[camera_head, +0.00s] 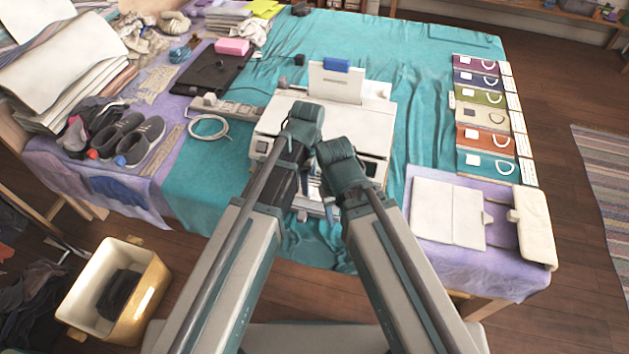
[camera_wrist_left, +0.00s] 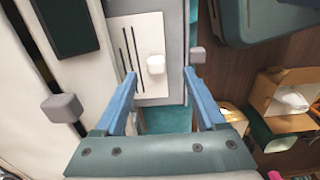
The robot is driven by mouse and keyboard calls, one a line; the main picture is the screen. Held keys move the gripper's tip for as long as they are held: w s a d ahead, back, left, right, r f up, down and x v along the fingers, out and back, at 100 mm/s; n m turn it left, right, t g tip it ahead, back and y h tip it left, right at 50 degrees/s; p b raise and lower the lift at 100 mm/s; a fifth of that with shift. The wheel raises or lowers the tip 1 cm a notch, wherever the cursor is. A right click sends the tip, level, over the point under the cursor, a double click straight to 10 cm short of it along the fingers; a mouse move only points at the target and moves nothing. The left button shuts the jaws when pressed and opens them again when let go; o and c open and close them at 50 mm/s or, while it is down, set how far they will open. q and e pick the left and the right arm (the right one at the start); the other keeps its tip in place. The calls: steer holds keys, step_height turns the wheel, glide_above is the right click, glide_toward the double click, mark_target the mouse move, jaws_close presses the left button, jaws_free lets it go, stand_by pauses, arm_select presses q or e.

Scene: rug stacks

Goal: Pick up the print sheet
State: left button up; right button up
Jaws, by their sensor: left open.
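A white printer-like machine (camera_head: 282,122) stands on the teal cloth in the head view. A pale sheet (camera_head: 335,88) stands upright at its back, with a blue block (camera_head: 336,65) at its top edge. I cannot tell if this is the print sheet. My arms cover the front of the machine. My left gripper (camera_wrist_left: 160,77) is open in the left wrist view, with two blue fingers apart. Between and beyond them is a white panel (camera_wrist_left: 150,85) with dark slots and a white knob (camera_wrist_left: 155,64). I see no sheet between the fingers.
A white cable (camera_head: 209,127) and grey shoes (camera_head: 140,140) lie left of the machine. Coloured folders (camera_head: 482,97) and an opened white case (camera_head: 450,212) lie to the right. A cream bin (camera_head: 150,285) stands on the floor. Teal cloth behind the machine is mostly clear.

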arm_select(q)
steer(key=shift+w+f+b, duration=0.15)
steer(key=shift+f+b, duration=1.15)
steer(key=shift+b, duration=0.05)
steer(key=shift+w+f+b, duration=0.15)
steer(key=shift+f+b, duration=1.15)
steer(key=shift+r, duration=0.1)
jaws_close()
